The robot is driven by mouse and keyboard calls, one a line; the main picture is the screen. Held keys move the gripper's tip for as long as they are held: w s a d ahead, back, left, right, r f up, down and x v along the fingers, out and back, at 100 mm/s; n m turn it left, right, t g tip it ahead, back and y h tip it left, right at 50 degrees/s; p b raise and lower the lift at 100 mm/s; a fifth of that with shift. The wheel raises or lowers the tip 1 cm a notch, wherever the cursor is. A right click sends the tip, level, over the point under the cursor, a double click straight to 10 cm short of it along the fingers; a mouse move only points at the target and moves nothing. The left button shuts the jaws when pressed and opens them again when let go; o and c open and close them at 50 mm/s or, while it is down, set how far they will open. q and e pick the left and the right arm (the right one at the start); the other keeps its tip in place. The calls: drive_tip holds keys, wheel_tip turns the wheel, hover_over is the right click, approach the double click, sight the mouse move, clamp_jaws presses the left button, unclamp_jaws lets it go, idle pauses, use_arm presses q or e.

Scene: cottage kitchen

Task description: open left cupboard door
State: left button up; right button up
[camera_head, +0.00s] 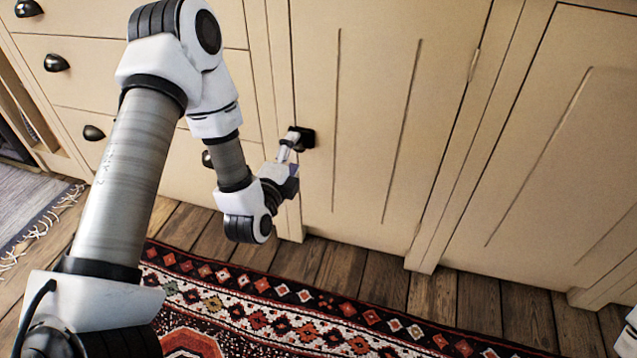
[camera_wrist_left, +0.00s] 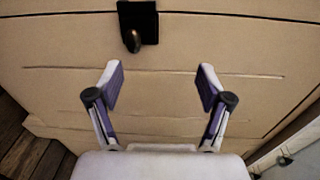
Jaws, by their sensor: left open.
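The left cupboard door (camera_head: 375,120) is a cream panel with vertical grooves. It looks closed in the head view and fills much of the left wrist view (camera_wrist_left: 200,50). Its handle is a small dark knob (camera_head: 307,139) on a black plate at the door's left edge. The knob also shows in the left wrist view (camera_wrist_left: 134,40), beyond the fingertips and not between them. My left gripper (camera_head: 289,146) is close to the knob in the head view. In the wrist view its two fingers (camera_wrist_left: 158,82) are spread, with nothing between them. I cannot tell whether a finger touches the plate.
Another cream cupboard door (camera_head: 560,150) stands to the right. Drawers with black cup pulls (camera_head: 57,63) are on the left, behind my left arm. A patterned red rug (camera_head: 300,320) lies on the wooden floor (camera_head: 345,272), which is clear before the door.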

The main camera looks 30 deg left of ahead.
sight(298, 151)
use_arm(q)
drive_tip(key=shift+n+y, duration=0.4)
drive_tip(key=f+b, duration=0.2)
drive_tip(key=f, duration=0.1)
drive_tip(key=a+f+b, duration=0.1)
drive_tip(key=shift+w+f, duration=0.2)
drive_tip(key=shift+w, duration=0.1)
drive_tip(key=shift+w+a+r+b, duration=0.1)
drive_tip(key=shift+w+r+b, duration=0.15)
drive_tip(key=shift+w+b, duration=0.15)
drive_tip(key=b+x, duration=0.3)
drive_tip(key=x, duration=0.3)
drive_tip(key=shift+w+r, duration=0.1)
drive_tip(key=shift+w, duration=0.25)
drive_tip(key=shift+w+a, duration=0.1)
drive_tip(key=shift+w, duration=0.05)
drive_tip(key=shift+r, duration=0.1)
clamp_jaws()
use_arm(e)
wheel_tip(298, 151, down, 10)
drive_tip(key=shift+w, duration=0.15)
